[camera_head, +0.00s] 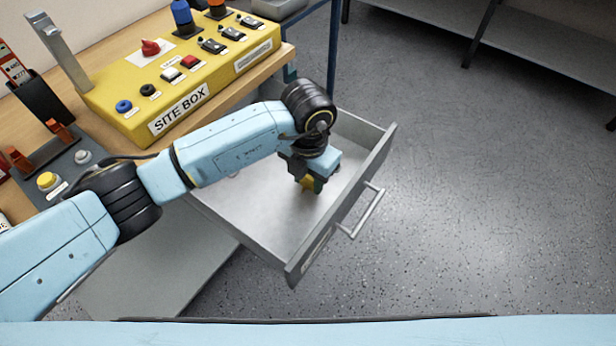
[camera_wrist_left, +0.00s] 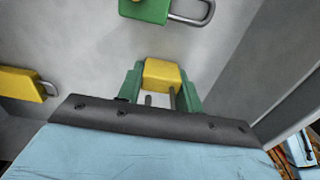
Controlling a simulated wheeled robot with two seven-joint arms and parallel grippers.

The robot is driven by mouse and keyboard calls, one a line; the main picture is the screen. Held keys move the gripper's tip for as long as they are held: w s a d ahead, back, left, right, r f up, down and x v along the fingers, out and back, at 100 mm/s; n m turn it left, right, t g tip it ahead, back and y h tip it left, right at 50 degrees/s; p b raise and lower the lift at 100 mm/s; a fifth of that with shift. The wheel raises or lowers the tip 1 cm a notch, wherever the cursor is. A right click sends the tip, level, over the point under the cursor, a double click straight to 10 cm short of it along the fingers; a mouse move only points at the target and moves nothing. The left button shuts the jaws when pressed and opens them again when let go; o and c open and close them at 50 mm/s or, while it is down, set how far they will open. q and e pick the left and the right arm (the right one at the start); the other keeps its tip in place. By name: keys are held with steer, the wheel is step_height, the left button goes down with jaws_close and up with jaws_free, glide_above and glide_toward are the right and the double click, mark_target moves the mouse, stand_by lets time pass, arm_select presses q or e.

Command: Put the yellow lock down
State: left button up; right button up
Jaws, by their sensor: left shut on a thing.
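My left gripper (camera_head: 309,182) reaches down into the open grey drawer (camera_head: 262,222), near its front panel. In the left wrist view its green-tipped fingers (camera_wrist_left: 160,90) are shut on a yellow lock (camera_wrist_left: 161,73), whose shackle points back toward the gripper. The held yellow lock (camera_head: 306,184) shows only in part in the head view. I cannot tell whether it touches the drawer floor. A second yellow lock (camera_wrist_left: 18,84) lies on the drawer floor at the left of the wrist view. A green lock (camera_wrist_left: 148,10) lies at its top. My right gripper is not in view.
The yellow site box (camera_head: 190,80) with switches and buttons stands on the wooden bench top (camera_head: 283,62) above the drawer. The drawer's front panel (camera_head: 345,205) with its handle (camera_head: 366,212) stands close to my left gripper. Bare drawer floor lies around the held lock.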

mark_target(308, 176)
arm_select(q)
steer(key=o, duration=1.1)
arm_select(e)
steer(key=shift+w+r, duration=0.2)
arm_select(q)
step_height(308, 176, up, 12)
steer(key=p, duration=0.2)
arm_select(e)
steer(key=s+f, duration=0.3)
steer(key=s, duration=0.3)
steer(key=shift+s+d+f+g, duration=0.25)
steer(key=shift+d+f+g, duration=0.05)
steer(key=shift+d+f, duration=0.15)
arm_select(q)
steer(key=shift+r, duration=0.1)
